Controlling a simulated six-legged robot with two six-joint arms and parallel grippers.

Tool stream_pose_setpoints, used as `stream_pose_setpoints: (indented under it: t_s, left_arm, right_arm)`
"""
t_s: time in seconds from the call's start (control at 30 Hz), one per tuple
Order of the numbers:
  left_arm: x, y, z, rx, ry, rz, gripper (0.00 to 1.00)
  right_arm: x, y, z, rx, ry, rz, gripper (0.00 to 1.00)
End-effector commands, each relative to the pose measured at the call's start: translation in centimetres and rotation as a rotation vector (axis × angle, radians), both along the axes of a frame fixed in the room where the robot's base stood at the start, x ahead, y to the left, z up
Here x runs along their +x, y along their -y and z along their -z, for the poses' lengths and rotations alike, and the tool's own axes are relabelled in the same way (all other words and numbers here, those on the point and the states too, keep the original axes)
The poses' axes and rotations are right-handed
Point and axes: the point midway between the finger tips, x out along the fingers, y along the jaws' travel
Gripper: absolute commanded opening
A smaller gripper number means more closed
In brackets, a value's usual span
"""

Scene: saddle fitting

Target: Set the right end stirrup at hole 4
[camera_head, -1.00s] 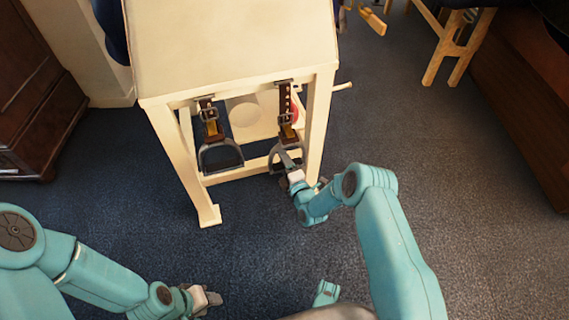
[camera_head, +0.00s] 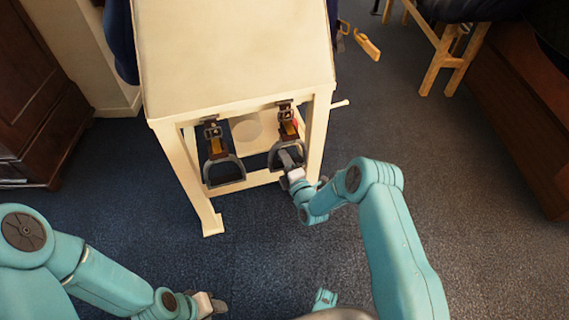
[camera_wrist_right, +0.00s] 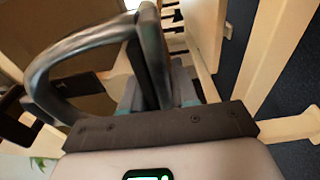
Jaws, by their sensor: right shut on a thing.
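The right stirrup (camera_head: 273,160) is a dark metal arch hanging on a brown strap with a buckle (camera_head: 286,113) close under the stand's top edge. My right gripper (camera_head: 292,167) is shut on this stirrup at its right side. In the right wrist view the stirrup (camera_wrist_right: 75,45) curves up from between my right gripper's fingers (camera_wrist_right: 155,90). The strap holes are too small to read. The left stirrup (camera_head: 226,170) hangs free on its own buckled strap (camera_head: 213,133). My left gripper (camera_head: 208,304) is low in the head view, away from the stand; its jaws are unclear.
The cream wooden stand (camera_head: 235,60) holds both straps, with legs and a lower rail around the stirrups. A peg (camera_head: 340,103) sticks out at its right. A dark wooden cabinet (camera_head: 40,90) is at the left. The carpet (camera_head: 260,240) in front is clear.

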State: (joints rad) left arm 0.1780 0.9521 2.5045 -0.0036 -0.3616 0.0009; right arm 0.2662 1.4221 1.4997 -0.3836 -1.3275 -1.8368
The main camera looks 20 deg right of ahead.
Motion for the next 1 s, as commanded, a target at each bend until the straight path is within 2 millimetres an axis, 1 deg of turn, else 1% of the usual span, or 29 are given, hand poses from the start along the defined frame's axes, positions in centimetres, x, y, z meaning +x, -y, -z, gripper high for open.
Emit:
stream_pose_setpoints:
  t_s: [0.03, 0.27, 0.3, 0.33, 0.37, 0.63, 0.73, 0.87, 1.0]
  left_arm:
    - [-0.1, 0.0, -0.2, 0.000, -0.001, 0.001, 0.43]
    - [0.0, 0.0, 0.1, 0.000, -0.001, 0.000, 0.43]
    - [0.0, 0.0, 0.1, 0.000, -0.001, 0.000, 0.43]
    - [0.0, 0.0, 0.1, 0.000, -0.001, 0.000, 0.43]
    - [0.0, 0.0, 0.1, 0.000, -0.001, 0.000, 0.43]
    - [0.0, 0.0, 0.0, 0.000, 0.000, 0.000, 0.43]
    - [0.0, 0.0, -0.4, 0.000, -0.001, 0.001, 0.43]
    - [-0.2, 0.1, -1.3, -0.002, -0.003, 0.005, 0.43]
    - [-0.1, 0.1, -2.4, -0.001, -0.002, 0.005, 0.43]
  right_arm:
    - [0.0, 0.0, -0.3, 0.000, 0.001, 0.000, 0.00]
    - [0.0, 0.0, 0.0, 0.000, 0.001, 0.000, 0.00]
    - [0.0, 0.0, 0.0, 0.000, 0.001, 0.000, 0.38]
    - [0.0, 0.0, 0.0, 0.000, 0.001, 0.000, 0.48]
    - [0.0, 0.0, 0.0, 0.000, 0.001, 0.000, 0.49]
    - [-0.1, 0.0, 0.0, 0.000, 0.000, 0.000, 0.49]
    - [-0.8, 0.1, -0.1, 0.001, -0.002, 0.000, 0.49]
    - [-3.3, 0.4, -0.3, 0.001, -0.005, 0.000, 0.49]
    - [-7.0, 0.9, -0.2, 0.002, -0.006, 0.003, 0.49]
